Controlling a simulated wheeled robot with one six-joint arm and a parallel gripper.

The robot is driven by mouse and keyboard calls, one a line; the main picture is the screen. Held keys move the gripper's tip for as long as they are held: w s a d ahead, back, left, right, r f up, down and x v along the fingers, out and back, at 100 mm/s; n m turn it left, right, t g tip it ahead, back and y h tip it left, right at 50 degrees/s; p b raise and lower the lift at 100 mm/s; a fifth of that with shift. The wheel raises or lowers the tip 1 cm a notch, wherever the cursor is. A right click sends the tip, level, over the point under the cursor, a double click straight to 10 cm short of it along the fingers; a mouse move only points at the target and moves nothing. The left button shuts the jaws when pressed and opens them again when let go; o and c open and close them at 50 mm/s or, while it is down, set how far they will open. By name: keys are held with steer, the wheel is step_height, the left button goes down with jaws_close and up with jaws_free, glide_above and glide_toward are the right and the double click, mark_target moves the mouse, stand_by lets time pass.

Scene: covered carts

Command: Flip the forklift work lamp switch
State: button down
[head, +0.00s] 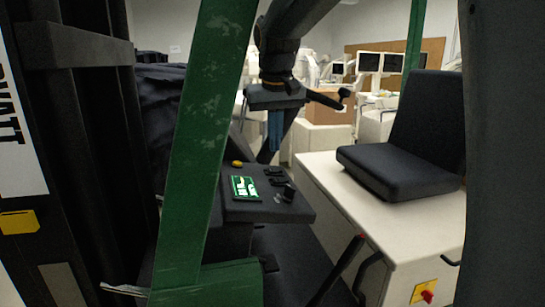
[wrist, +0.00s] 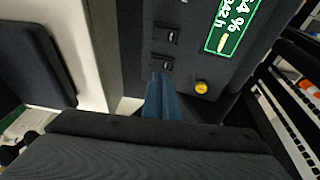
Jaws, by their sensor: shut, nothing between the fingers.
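The forklift's dark console (head: 300,211) carries small black switches (head: 276,176); two of them show in the wrist view, a nearer one (wrist: 162,64) and a farther one (wrist: 167,35). No readable label tells me which is the work lamp switch. My gripper (head: 275,148) points down above the back of the console, its blue fingers shut and empty. In the wrist view, the fingertips (wrist: 160,76) appear just beside the nearer switch and partly overlap its edge. I cannot tell whether they touch it.
A lit green display (head: 245,188) and a yellow button (head: 237,164) sit left of the switches. A green post (head: 200,130) stands in front on the left. The black seat (head: 400,155) is on the pale body at right. A red knob (head: 427,296) is low right.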

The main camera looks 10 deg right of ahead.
steer(key=shift+s+r, duration=0.2)
steer(key=shift+r, duration=0.5)
step_height(320, 180, up, 6)
steer(key=b, duration=1.3)
steer(key=shift+s+r, duration=0.15)
steer(key=shift+s, duration=0.2)
glide_above(278, 169)
steer(key=f, duration=1.2)
steer(key=shift+s+a, duration=0.25)
steer(key=shift+s, duration=0.15)
steer(key=shift+d+f, duration=0.1)
steer(key=shift+f, duration=0.7)
